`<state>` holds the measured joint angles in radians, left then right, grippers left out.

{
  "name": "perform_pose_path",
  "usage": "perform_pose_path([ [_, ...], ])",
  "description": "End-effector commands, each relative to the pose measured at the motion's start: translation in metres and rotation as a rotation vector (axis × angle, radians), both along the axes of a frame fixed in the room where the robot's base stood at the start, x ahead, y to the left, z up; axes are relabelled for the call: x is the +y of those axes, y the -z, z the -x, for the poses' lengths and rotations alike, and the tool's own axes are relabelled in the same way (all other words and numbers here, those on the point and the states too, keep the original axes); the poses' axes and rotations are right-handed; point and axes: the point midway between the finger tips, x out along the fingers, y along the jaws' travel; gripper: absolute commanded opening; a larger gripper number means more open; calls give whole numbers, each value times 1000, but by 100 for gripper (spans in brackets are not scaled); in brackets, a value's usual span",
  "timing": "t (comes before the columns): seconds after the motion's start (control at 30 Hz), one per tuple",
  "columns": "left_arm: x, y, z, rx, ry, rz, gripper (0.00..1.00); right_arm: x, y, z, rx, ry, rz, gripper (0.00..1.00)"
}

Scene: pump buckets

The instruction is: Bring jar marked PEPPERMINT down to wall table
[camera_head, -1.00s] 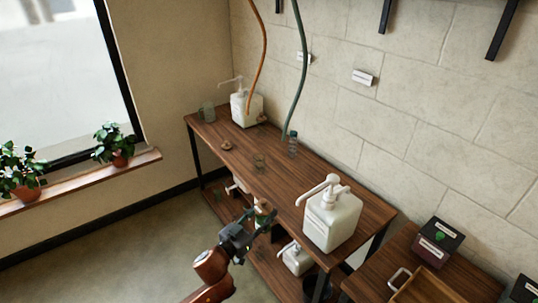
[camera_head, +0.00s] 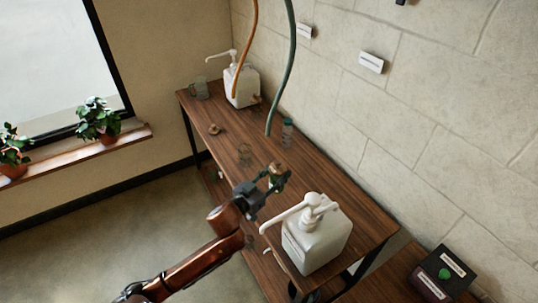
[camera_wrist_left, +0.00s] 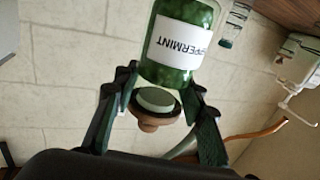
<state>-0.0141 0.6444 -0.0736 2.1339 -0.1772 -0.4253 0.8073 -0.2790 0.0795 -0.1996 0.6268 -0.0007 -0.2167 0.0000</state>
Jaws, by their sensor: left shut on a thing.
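The jar marked PEPPERMINT (camera_wrist_left: 180,45) is a clear jar with green contents, a white label and a wooden stopper. My left gripper (camera_wrist_left: 158,108) is shut on it around the stopper end. In the head view my left gripper (camera_head: 266,188) holds the small jar (camera_head: 276,174) in front of or above the middle of the wall table (camera_head: 325,205). I cannot tell the exact gap between jar and tabletop. The wall table is long, dark wood, with a lower shelf. My right gripper is not in view.
A white pump bucket (camera_head: 315,240) stands at the table's near end, another (camera_head: 241,86) at the far end. Green (camera_head: 284,80) and orange (camera_head: 248,45) hoses hang above. A dark box (camera_head: 443,272) is lower right.

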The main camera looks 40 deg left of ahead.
Motion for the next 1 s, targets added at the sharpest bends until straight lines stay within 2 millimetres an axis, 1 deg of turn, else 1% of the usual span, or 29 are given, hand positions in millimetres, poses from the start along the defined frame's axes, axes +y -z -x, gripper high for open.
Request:
perform_pose_path([
  [0.03, -1, 10, -1, 3, 0, 1, 2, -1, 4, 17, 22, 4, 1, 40],
  [0.1, -1, 24, -2, 6, 0, 2, 2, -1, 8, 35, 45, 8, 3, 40],
  [0.2, 0, 40, -2, 5, -1, 2, 2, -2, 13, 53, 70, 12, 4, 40],
  [0.23, 0, 44, -2, 4, 0, 2, 2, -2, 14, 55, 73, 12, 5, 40],
  [0.37, 0, 53, -1, 3, -1, 1, 2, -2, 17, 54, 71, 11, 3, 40],
  [0.47, 0, 67, -1, 4, 0, 3, 2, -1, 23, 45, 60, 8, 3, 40],
  [0.6, 0, 91, -2, 5, -1, 2, 2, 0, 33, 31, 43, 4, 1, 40],
  [0.63, 0, 94, -1, 5, -1, 2, 2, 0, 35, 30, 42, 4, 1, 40],
  [0.7, 0, 96, -1, 2, 0, 1, 2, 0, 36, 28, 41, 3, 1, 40],
  [0.8, -1, 94, -1, 1, 1, 0, 2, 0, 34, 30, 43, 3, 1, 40],
  [0.97, 0, 95, -1, 1, 0, 1, 2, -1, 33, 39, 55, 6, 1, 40],
  [1.0, 0, 97, -1, 4, 0, 1, 39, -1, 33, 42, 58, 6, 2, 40],
])
